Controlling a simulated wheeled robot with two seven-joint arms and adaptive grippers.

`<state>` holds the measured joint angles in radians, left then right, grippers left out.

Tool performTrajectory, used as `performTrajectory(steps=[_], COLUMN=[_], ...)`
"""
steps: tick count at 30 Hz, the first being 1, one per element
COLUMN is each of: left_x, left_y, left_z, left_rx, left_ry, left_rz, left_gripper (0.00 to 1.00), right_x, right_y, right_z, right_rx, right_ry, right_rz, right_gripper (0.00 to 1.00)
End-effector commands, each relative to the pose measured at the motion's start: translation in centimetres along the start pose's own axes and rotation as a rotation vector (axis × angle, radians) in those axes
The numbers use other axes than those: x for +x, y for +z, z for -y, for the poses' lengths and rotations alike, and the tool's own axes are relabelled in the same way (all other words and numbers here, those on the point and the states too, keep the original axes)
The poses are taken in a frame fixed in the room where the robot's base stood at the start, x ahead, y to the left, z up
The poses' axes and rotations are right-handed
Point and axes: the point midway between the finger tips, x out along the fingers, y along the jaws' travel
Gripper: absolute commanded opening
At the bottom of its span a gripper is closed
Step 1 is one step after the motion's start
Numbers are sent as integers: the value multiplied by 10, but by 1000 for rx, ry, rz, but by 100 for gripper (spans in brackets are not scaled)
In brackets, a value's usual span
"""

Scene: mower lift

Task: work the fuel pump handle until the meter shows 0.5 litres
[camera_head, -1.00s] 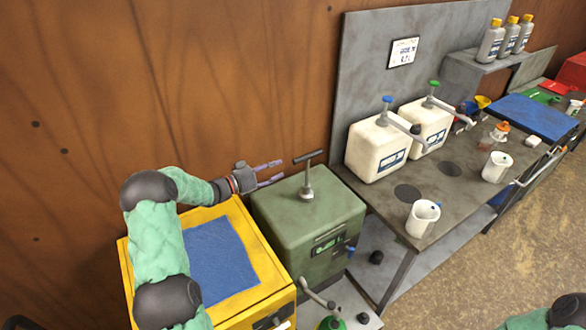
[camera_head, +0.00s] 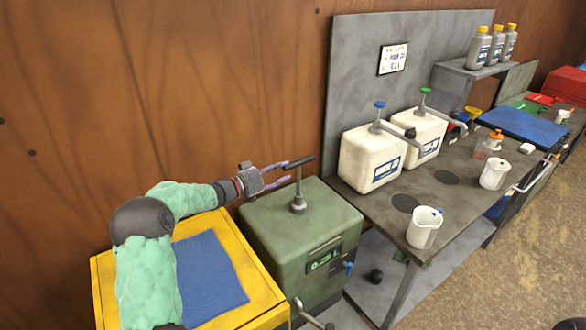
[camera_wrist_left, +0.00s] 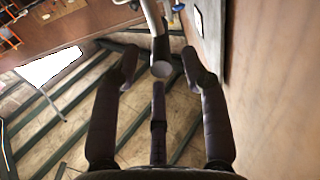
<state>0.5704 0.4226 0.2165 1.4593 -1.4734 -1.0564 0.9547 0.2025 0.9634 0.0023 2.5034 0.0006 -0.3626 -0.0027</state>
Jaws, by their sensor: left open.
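The green fuel pump (camera_head: 300,225) stands beside the yellow cabinet. Its T-shaped handle (camera_head: 299,163) sits on a short upright post on top. The meter (camera_head: 324,259) on its front shows green digits that look like 0.2-something litres; the last digit is unclear. My left gripper (camera_head: 288,172) is open, its fingers pointing at the handle from the left, close to the post. In the left wrist view, the handle's round grey end (camera_wrist_left: 161,69) shows between the spread fingertips, and I cannot tell whether they touch it. My right gripper is out of view.
The yellow cabinet (camera_head: 105,285) with a blue mat (camera_head: 210,270) is under my left arm. A grey bench (camera_head: 385,205) to the right carries two white pump containers (camera_head: 372,160) and white jugs (camera_head: 424,228). The wooden wall (camera_head: 220,80) is close behind the pump.

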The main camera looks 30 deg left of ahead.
Motion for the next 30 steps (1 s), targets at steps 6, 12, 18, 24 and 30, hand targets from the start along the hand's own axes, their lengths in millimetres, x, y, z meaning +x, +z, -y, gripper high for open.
performTrajectory(steps=[6,12,18,24,30], left_x=[35,51,54,54,53], left_y=[1,0,0,0,-1], left_z=[0,0,0,0,1], left_rx=[1,1,1,1,2], left_ry=[1,0,-1,-1,-2], left_rz=[-1,-1,-1,-1,-1], left_gripper=[45,45,45,28,0], right_x=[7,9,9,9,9], right_y=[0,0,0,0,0], right_z=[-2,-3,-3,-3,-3], right_rx=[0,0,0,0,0], right_ry=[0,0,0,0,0], right_rz=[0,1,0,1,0], right_gripper=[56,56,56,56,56])
